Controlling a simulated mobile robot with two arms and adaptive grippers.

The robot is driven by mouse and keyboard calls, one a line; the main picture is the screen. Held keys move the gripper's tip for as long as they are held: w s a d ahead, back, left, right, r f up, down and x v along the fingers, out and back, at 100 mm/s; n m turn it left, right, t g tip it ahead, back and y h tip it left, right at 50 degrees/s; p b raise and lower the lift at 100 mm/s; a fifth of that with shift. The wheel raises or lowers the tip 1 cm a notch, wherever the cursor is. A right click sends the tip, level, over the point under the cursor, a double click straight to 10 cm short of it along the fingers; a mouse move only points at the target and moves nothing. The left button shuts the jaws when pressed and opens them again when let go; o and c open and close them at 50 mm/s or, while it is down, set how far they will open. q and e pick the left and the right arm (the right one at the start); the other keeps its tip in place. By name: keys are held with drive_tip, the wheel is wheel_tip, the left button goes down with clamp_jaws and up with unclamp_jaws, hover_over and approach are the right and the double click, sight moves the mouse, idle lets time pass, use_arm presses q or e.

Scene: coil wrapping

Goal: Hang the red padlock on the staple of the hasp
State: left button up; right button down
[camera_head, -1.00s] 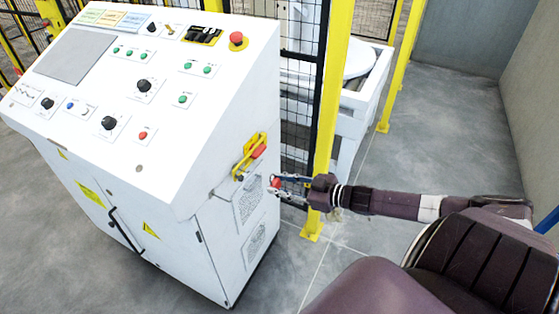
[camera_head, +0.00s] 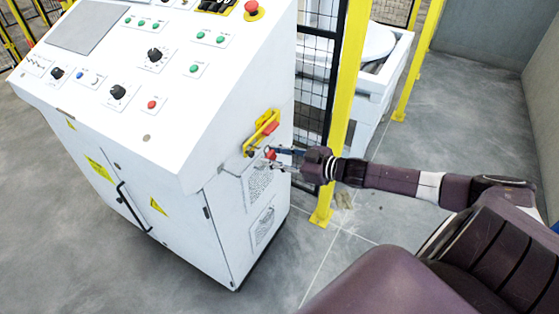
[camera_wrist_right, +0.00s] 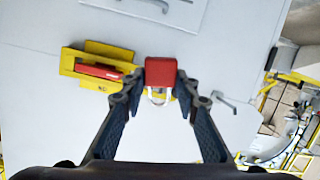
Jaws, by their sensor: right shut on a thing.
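My right gripper (camera_head: 284,158) is shut on the red padlock (camera_head: 271,155) in front of the cabinet's side. The wrist view shows the padlock (camera_wrist_right: 160,70) between my fingertips (camera_wrist_right: 158,80), with its pale shackle toward my palm. A yellow fitting with a red bar (camera_head: 262,132) is on the cabinet side, just above the padlock in the head view. My left gripper is out of view.
The white control cabinet (camera_head: 165,190) has buttons and knobs on its sloped top and a black door handle (camera_head: 133,208). A yellow post (camera_head: 347,110) and black mesh fence stand close behind my right gripper. Grey floor (camera_head: 440,120) is open at right.

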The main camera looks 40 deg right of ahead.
drive_tip(key=shift+r+b+x, duration=0.2)
drive_tip(key=shift+b+x, duration=0.7)
drive_tip(key=shift+x, duration=0.4)
drive_tip(key=shift+w+a+f, duration=0.2)
drive_tip(key=shift+w, duration=0.35)
drive_tip(key=shift+w+a+f, duration=0.1)
drive_tip(key=shift+f, duration=0.05)
drive_tip(key=c, duration=1.4)
unclamp_jaws()
drive_tip(key=shift+f, duration=0.1)
